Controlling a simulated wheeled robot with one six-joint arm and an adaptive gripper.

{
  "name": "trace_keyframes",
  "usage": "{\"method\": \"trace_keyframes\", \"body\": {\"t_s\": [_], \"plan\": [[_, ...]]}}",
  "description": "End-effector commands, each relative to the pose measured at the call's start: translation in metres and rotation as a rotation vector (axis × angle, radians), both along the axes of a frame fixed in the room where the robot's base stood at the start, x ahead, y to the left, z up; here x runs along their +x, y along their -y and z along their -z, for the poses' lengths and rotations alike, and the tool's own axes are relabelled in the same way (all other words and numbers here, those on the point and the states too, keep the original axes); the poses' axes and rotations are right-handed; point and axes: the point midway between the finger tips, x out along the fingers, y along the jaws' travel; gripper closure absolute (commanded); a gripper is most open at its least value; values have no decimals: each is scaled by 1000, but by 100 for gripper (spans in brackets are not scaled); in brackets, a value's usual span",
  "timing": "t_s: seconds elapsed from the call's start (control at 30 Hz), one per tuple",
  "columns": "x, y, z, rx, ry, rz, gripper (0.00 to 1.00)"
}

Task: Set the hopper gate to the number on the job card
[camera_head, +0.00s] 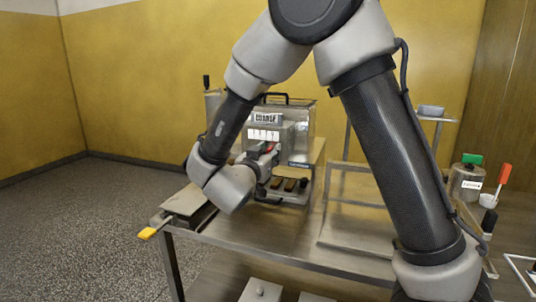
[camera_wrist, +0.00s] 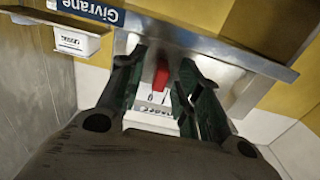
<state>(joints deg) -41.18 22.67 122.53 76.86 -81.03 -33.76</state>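The hopper machine (camera_head: 301,121) stands on the metal table, a dark label above a white numbered strip (camera_head: 263,135) on its front. The red gate lever (camera_wrist: 161,75) shows in the wrist view and, partly hidden by my gripper, in the head view (camera_head: 269,147). My gripper (camera_wrist: 163,62) is open, with one finger on each side of the lever and visible gaps between. In the head view my gripper (camera_head: 262,158) is at the machine's front. The numbers by the lever are too small to read. I cannot make out which thing is the job card.
Dark bars (camera_head: 290,184) lie on the tray below the machine. The wrist view shows a blue "Givrane" plate (camera_wrist: 91,9) and a small white labelled piece (camera_wrist: 78,41). At right stand a green-topped pot (camera_head: 467,182) and an orange-handled tool (camera_head: 503,175). Floor is clear at left.

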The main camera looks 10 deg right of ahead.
Motion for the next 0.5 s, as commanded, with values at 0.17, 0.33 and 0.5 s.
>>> {"method": "trace_keyframes", "body": {"t_s": [0.17, 0.33, 0.5], "plan": [[0, 0, 0, 0, 0, 0, 82], [0, 0, 0, 0, 0, -1, 100], [1, -2, 0, 0, 0, -1, 100]]}}
